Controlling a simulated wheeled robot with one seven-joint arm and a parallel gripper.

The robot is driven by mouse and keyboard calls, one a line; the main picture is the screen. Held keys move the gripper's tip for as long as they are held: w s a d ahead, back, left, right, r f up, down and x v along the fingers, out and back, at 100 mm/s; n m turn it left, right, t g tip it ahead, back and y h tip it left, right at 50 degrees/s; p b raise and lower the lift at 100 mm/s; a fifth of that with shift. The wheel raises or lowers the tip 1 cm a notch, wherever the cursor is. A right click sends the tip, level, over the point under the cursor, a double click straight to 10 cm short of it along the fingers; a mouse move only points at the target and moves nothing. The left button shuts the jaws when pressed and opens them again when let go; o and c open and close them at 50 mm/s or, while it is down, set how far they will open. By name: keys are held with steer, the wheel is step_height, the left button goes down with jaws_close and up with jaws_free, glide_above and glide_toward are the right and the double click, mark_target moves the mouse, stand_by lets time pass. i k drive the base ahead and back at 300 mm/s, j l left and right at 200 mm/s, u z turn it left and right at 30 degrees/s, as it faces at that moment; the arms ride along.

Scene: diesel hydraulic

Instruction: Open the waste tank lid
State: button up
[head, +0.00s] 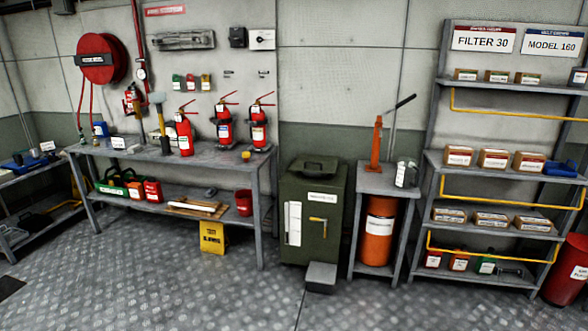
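A dark green box-shaped tank (307,248) stands on the floor near the middle of the head view, between the workbench and a small side table. It looks like the waste tank, but its small label is too small to read. Its dark lid (316,168) lies flat on top and looks shut, with a raised handle on it. The front has a white vertical strip (293,223) and a yellow handle (318,220). A grey pedal-like block (321,277) is at its foot. My gripper is not in view.
Left is a workbench (215,155) with fire extinguishers; a yellow floor sign (212,238) stands before it. Right is a small table (385,182) with an orange jack (376,145), an orange drum (378,232) below, then shelves (490,160). The metal floor (200,295) in front is clear.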

mark_target(316, 159)
steer(key=i, duration=1.95)
steer(key=i+z, duration=0.15)
steer(key=i, duration=0.4)
steer(key=i+j+z, duration=0.15)
steer(key=i, duration=0.4)
steer(key=i+j+z, duration=0.15)
steer(key=i, duration=0.4)
